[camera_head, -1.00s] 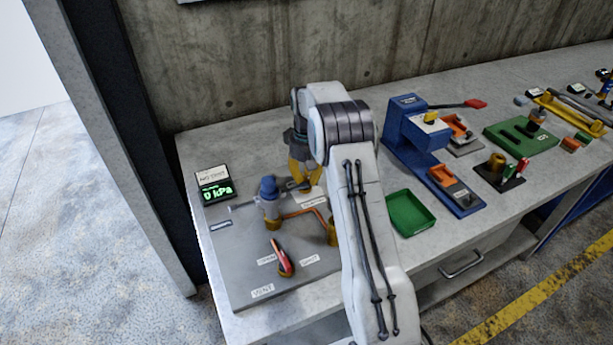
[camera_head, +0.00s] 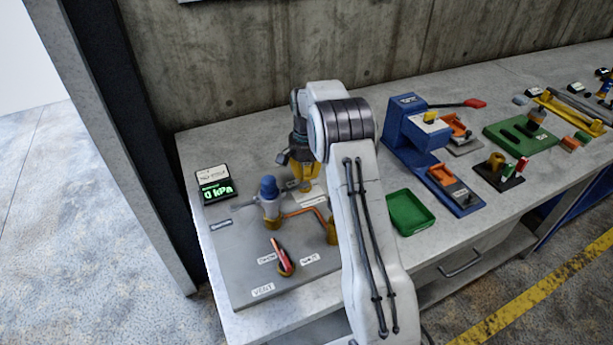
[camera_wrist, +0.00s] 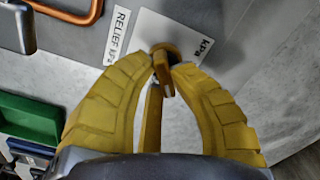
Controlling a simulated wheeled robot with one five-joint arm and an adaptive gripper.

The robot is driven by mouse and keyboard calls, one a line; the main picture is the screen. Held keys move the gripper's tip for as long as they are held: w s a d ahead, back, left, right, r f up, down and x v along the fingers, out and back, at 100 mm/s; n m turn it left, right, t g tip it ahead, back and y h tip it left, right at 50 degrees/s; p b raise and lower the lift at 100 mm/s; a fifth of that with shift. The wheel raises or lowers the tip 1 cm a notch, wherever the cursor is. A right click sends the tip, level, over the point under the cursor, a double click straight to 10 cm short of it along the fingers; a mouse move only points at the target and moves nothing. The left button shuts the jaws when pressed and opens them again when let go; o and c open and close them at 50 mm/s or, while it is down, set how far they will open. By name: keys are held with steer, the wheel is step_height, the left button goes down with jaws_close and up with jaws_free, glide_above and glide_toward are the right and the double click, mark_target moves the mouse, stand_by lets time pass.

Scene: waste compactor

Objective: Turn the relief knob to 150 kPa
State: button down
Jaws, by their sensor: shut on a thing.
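The relief knob (camera_wrist: 165,49) is a small orange-brown knob on a white card marked kPa (camera_wrist: 188,32), beside a label reading RELIEF (camera_wrist: 118,33). My gripper (camera_wrist: 166,67) has its two yellow fingers closed on the knob, one on each side, in the wrist view. In the head view my gripper (camera_head: 304,176) reaches down at the back of the grey panel (camera_head: 240,255), and the knob is hidden behind the fingers. The knob's pointer setting on the scale cannot be read. The black display (camera_head: 216,190) shows 0 kPa in green.
A blue-topped valve (camera_head: 269,195) and a copper pipe (camera_head: 302,212) stand left of and in front of my gripper. A red lever (camera_head: 282,257) is at the panel's front. A green tray (camera_head: 410,212) and a blue press (camera_head: 405,130) are to the right.

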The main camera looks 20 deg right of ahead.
steer(key=m, duration=0.3)
steer(key=shift+s+a+m, duration=0.1)
steer(key=shift+m, duration=0.2)
steer(key=shift+f+m, duration=0.1)
steer(key=shift+m, duration=1.8)
steer(key=c, duration=1.1)
jaws_free()
step_height(320, 180, up, 12)
steer(key=shift+a, duration=0.1)
